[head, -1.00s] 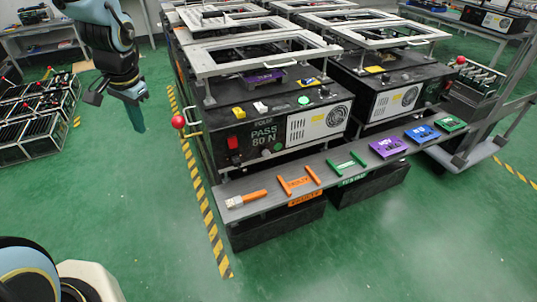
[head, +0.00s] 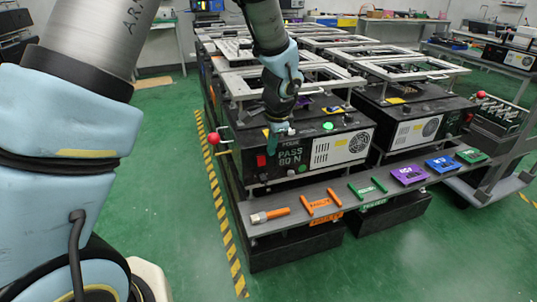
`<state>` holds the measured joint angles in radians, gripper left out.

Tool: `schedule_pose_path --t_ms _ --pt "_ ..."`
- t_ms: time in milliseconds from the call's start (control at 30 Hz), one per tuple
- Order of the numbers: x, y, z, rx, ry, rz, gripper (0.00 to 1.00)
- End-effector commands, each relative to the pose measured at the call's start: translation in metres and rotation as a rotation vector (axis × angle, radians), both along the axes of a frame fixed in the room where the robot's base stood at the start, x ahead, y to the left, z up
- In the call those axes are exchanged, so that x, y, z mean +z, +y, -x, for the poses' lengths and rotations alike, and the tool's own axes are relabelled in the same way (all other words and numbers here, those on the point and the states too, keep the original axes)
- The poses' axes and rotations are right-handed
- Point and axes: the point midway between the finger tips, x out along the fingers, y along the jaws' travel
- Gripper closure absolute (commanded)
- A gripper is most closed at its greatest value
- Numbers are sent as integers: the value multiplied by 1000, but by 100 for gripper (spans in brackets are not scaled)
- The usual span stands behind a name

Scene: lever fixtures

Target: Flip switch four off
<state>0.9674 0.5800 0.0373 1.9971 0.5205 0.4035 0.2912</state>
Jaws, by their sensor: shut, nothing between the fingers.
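A black test unit marked "PASS 80 N" (head: 330,150) stands at the front of the rack. A red switch (head: 261,161) is on its front face at the left, and a green button (head: 328,126) is on its top. No switch carries a readable number four, and I cannot tell the red switch's position. My gripper (head: 272,146) points down with its teal fingers shut and empty. It appears just above and right of the red switch, near the unit's top front edge; contact cannot be told. My wrist hides part of the unit's top.
A grey shelf (head: 290,221) along the front bears an orange-handled tool (head: 269,215), orange and green handles, and purple (head: 410,174), blue and green blocks. A red-knobbed lever (head: 214,138) stands at the unit's left.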

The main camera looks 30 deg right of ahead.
Motion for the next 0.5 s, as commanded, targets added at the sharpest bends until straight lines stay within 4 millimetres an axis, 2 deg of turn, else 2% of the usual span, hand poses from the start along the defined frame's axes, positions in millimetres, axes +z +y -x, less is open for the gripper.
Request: schedule_pose_path --t_ms 500 --pt "-89 -2 -27 1 1 -5 100"
